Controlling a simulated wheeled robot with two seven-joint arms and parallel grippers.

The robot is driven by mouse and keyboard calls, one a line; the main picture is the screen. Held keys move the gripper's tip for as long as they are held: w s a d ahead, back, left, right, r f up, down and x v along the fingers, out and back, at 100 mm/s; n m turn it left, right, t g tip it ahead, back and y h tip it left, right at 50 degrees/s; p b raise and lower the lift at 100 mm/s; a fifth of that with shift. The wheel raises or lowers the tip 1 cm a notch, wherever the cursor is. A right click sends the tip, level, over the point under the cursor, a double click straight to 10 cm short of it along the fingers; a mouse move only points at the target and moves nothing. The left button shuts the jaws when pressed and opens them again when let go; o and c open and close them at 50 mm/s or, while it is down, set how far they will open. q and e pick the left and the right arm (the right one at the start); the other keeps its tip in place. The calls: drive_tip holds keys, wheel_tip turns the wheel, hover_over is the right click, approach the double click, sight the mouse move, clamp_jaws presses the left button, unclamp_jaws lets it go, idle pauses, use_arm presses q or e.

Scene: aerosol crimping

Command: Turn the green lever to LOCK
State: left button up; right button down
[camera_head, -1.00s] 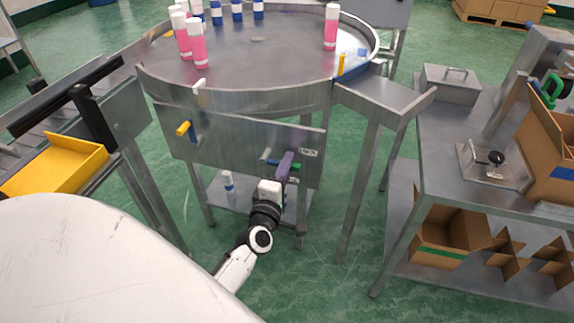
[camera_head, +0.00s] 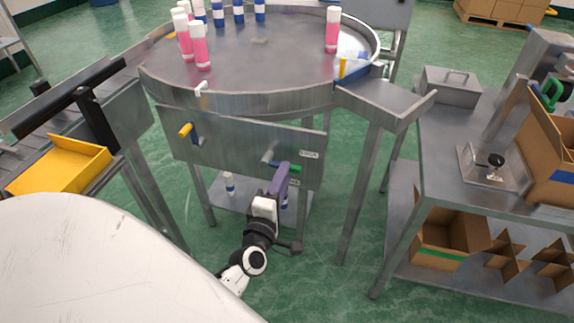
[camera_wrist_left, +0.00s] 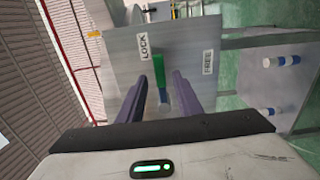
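The green lever (camera_head: 293,169) is on the front panel of the round steel table and points right in the head view. In the left wrist view the lever (camera_wrist_left: 159,72) points up the picture, between the LOCK label (camera_wrist_left: 144,46) and the FREE label (camera_wrist_left: 208,62), closer to LOCK. Its grey pivot end (camera_wrist_left: 163,106) shows below. My left gripper (camera_head: 283,168) is in front of the panel, its purple fingers overlapping part of the lever in the head view. In the wrist view the fingers (camera_wrist_left: 163,80) are apart, with the lever seen between them. My right gripper is not in view.
A yellow lever (camera_head: 186,130) is on the same panel to the left. Pink bottles (camera_head: 200,46) stand on the round table (camera_head: 260,65). A steel chute (camera_head: 380,98) and a workbench (camera_head: 455,160) are at the right. A small bottle (camera_head: 229,183) stands on the lower shelf.

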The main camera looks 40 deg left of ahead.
use_arm(q)
drive_tip(key=v, duration=0.6)
idle(0.7)
drive_tip(key=s+d+f+m+g+h, duration=0.8)
drive_tip(key=s+d+f+m, duration=0.7)
drive_tip(key=m, duration=0.9)
drive_tip(key=d+h, duration=0.1)
drive_tip(key=d, duration=0.1)
drive_tip(key=shift+d+f+m, duration=0.3)
